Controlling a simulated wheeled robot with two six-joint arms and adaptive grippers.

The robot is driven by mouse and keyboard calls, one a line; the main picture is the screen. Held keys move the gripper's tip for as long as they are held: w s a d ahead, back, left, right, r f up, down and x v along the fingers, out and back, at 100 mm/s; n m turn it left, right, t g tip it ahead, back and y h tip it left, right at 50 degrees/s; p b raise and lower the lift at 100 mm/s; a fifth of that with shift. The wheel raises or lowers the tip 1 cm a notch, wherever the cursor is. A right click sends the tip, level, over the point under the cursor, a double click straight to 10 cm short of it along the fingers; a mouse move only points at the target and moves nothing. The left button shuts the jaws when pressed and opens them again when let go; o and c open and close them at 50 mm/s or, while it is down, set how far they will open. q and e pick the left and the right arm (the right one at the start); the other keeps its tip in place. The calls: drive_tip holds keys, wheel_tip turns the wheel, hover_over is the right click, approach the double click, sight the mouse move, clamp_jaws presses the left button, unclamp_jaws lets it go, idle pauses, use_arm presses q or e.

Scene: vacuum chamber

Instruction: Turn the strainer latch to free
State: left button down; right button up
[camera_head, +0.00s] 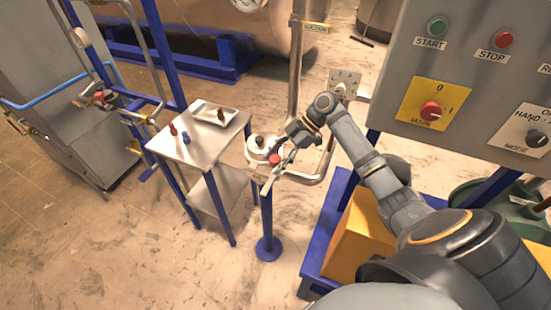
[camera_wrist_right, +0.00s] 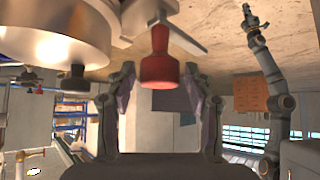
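The strainer (camera_head: 260,145) is a pale metal pot with a dark knob on its lid, standing on a blue post. A red knob (camera_head: 275,159), likely the latch handle, sits at its right side. In the right wrist view the red knob (camera_wrist_right: 157,68) lies between the two fingers of my right gripper (camera_wrist_right: 163,85), with gaps on both sides. My right gripper (camera_head: 284,151) is open around it. The strainer's metal body (camera_wrist_right: 50,35) fills the upper left there. My left arm shows at the right, with its small gripper (camera_wrist_right: 252,18); its opening is unclear.
A metal cart (camera_head: 200,150) with a tray (camera_head: 214,114) and small red and blue items stands left of the strainer. A pipe (camera_head: 312,178) runs right of it. A grey control panel (camera_head: 470,80) stands at the right, above a yellow block (camera_head: 355,240). Floor is clear at front left.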

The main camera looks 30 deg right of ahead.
drive_tip(key=shift+d+r, duration=0.1)
drive_tip(key=shift+r, duration=0.05)
drive_tip(key=v, duration=0.7)
idle(0.6)
